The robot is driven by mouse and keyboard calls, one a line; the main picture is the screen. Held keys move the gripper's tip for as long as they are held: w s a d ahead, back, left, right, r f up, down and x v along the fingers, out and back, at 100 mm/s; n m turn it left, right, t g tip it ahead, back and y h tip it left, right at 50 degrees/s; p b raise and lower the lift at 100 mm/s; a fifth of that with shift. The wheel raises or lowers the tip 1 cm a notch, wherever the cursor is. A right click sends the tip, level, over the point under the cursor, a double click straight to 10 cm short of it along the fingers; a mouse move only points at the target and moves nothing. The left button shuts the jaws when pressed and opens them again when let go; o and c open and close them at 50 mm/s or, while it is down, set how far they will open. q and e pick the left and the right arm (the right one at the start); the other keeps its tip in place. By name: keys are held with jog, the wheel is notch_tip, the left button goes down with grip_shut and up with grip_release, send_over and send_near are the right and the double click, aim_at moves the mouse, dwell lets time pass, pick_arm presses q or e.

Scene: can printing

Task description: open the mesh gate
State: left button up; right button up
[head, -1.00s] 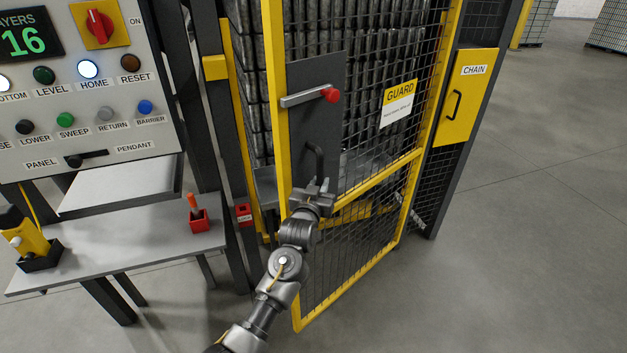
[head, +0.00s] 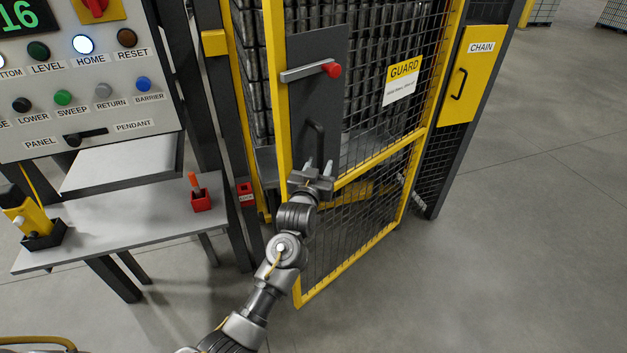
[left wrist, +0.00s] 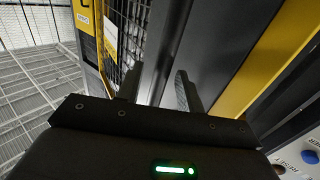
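The mesh gate (head: 359,162) has a yellow frame and stands ajar, its left edge forward of the yellow-edged post. Its dark latch plate (head: 329,105) carries a grey bar with a red knob (head: 332,70) and a dark loop handle (head: 319,138). My left gripper (head: 318,166) is at the handle's lower end, its fingers apart. In the left wrist view, the open fingers (left wrist: 158,90) flank a dark bar that looks like the handle; whether they touch it I cannot tell. My right gripper is out of view.
A grey table (head: 130,226) with a red holder (head: 201,200) and the control panel (head: 85,105) stand left of the gate. A yellow CHAIN panel (head: 470,85) is to the right. Stacked cans stand behind the mesh. Open floor (head: 510,240) lies at the right and in front.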

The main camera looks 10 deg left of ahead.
pick_arm(q)
jog(key=s+b, duration=0.1)
jog(key=s, duration=0.7)
jog(key=shift+s+a+b, duration=0.25)
jog(key=shift+s+b, duration=0.15)
